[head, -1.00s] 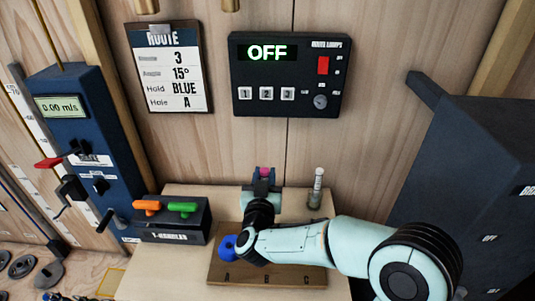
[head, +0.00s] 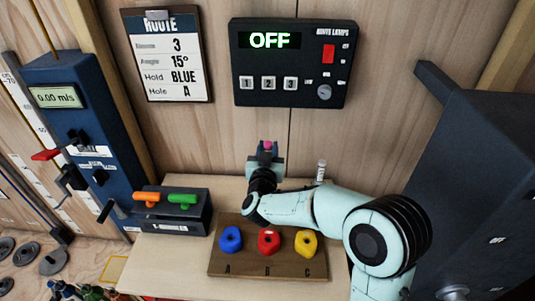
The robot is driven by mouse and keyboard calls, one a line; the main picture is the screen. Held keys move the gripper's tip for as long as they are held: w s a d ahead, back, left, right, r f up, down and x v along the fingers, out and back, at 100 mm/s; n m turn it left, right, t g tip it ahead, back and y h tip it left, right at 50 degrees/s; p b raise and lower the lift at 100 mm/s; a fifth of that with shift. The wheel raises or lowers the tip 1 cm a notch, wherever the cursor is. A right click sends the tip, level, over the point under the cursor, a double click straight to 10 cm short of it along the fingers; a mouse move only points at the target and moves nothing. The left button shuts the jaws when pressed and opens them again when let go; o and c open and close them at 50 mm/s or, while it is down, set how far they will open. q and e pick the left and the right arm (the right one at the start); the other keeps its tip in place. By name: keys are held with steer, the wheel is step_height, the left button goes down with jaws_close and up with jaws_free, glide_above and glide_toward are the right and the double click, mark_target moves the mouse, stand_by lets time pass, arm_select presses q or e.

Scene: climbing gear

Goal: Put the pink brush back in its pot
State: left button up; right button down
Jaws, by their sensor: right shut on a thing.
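My right gripper (head: 266,153) is shut at the back of the small table, with its arm coming in from the right. A small pink part of the brush (head: 268,145) shows at its fingertips; the rest of the brush is hidden by the gripper. A slim, pale upright container (head: 321,171) stands to the right of the gripper, behind my arm. Its lower part is hidden, and I cannot tell whether it is the pot. My left gripper is not in view.
A wooden board (head: 225,265) holds blue (head: 231,239), red (head: 268,241) and yellow (head: 306,243) holds. A dark box with orange and green handles (head: 172,212) stands left. A lamp panel reading OFF (head: 290,62) and route clipboard (head: 166,55) hang behind. A dark cabinet (head: 475,190) stands right.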

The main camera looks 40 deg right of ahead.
mark_target(270, 103)
arm_select(q)
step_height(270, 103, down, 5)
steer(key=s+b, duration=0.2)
steer(key=b, duration=0.2)
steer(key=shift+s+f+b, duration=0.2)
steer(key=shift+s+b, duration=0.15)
arm_select(e)
steer(key=w+d+f, duration=0.2)
steer(key=w+f, duration=0.1)
steer(key=f, duration=0.6)
steer(key=shift+w+d+f, duration=0.15)
steer(key=shift+d+f, duration=0.15)
steer(key=shift+d, duration=0.05)
steer(key=c, duration=0.8)
jaws_free()
steer(key=shift+o, duration=0.2)
step_height(270, 103, up, 20)
steer(key=p, duration=0.4)
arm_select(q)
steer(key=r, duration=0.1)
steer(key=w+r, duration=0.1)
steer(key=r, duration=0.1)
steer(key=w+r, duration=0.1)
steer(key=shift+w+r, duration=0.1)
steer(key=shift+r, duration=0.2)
